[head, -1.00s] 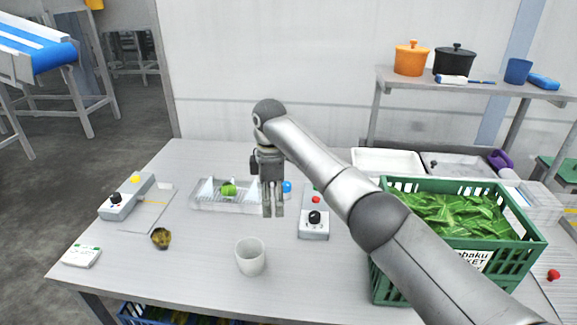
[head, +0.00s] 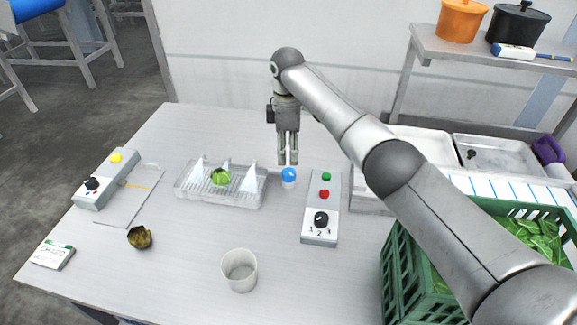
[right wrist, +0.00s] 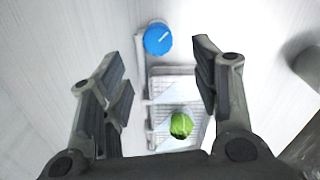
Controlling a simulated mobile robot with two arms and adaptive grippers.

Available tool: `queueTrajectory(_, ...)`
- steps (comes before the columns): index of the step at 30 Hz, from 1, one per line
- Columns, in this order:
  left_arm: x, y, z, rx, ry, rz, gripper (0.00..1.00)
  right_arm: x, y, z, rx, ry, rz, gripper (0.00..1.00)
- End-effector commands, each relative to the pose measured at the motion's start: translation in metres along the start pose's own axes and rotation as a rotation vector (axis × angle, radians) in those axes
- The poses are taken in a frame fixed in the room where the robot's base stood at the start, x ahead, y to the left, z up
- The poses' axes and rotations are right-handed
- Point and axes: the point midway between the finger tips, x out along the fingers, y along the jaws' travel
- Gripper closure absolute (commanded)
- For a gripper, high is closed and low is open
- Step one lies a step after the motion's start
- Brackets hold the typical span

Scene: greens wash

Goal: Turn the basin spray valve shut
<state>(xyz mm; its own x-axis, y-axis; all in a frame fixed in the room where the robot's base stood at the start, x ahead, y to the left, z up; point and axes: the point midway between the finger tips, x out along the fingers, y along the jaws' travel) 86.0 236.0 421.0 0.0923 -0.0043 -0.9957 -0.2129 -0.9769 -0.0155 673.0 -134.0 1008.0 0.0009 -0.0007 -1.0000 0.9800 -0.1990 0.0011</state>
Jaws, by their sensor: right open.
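The blue round valve knob (head: 289,174) stands on a short white base at the right end of the clear wash basin (head: 221,200). In the right wrist view the knob (right wrist: 158,39) carries a white line and lies ahead, between and beyond the fingertips. My right gripper (head: 288,161) points down just above and behind the knob in the head view, apart from it as far as I can tell. Its fingers are spread and empty in the right wrist view (right wrist: 160,75). A green leafy head (head: 220,177) lies in the basin among white spray cones. My left gripper is out of view.
A control box (head: 321,208) with green and red buttons and a black dial stands right of the knob. A grey cup (head: 239,270), brown clump (head: 139,237) and second control box (head: 105,179) are on the table (head: 190,270). A green crate (head: 405,275) is at right.

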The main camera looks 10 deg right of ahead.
Motion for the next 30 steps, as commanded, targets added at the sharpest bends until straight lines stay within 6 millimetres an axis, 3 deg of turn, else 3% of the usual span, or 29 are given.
queueTrajectory(6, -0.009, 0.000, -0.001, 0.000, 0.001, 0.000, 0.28, 0.042, -0.001, 0.000, 0.000, -0.002, -0.003, 0.44)
queueTrajectory(13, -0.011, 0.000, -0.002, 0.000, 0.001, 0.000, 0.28, 0.074, 0.000, 0.000, 0.001, -0.001, -0.001, 0.44)
queueTrajectory(25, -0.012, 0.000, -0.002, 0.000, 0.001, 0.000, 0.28, 0.083, 0.000, 0.000, 0.000, -0.001, 0.001, 0.44)
queueTrajectory(30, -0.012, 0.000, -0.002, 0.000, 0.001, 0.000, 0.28, 0.083, 0.000, 0.000, 0.000, 0.000, 0.001, 0.64)
